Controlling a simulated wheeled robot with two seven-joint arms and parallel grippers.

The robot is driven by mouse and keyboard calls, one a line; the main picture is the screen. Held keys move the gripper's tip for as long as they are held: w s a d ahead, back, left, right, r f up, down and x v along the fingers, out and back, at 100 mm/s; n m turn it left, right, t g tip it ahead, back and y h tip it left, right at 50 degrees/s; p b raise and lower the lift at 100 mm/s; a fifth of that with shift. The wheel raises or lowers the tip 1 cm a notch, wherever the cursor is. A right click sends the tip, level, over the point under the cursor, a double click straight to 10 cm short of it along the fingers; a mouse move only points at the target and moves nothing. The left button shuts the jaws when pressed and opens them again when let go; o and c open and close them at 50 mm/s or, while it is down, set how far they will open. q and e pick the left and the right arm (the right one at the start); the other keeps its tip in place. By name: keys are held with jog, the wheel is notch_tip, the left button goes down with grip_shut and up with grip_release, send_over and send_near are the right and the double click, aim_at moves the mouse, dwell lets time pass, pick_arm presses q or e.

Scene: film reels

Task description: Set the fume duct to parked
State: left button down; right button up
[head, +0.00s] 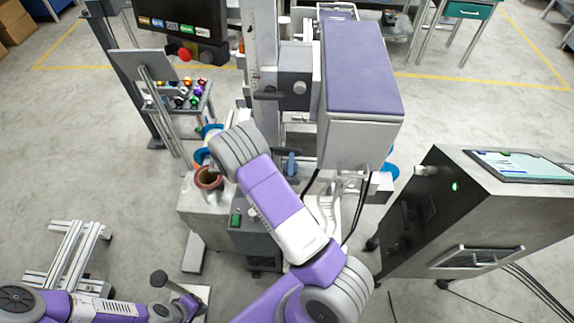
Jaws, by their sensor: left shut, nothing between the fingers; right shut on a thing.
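My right arm reaches up from the bottom centre to a machine with a purple-topped head (362,65). Its ribbed grey wrist covers the hand, so I cannot see the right fingers or what they touch. Just left of this wrist is a reddish-brown open ring or cup (208,179) on the machine's base. I cannot tell for sure which part is the fume duct, or its setting.
A grey cabinet with a screen (525,166) stands at the right, with cables on the floor. A small rack of coloured items (187,94) is at the upper left. A metal frame (68,252) stands at the lower left. Open floor (85,160) lies at the left.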

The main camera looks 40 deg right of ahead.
dwell(0.3)
jog(key=o, duration=1.1)
jog(key=shift+o, duration=0.2)
jog(key=shift+v, duration=3.75)
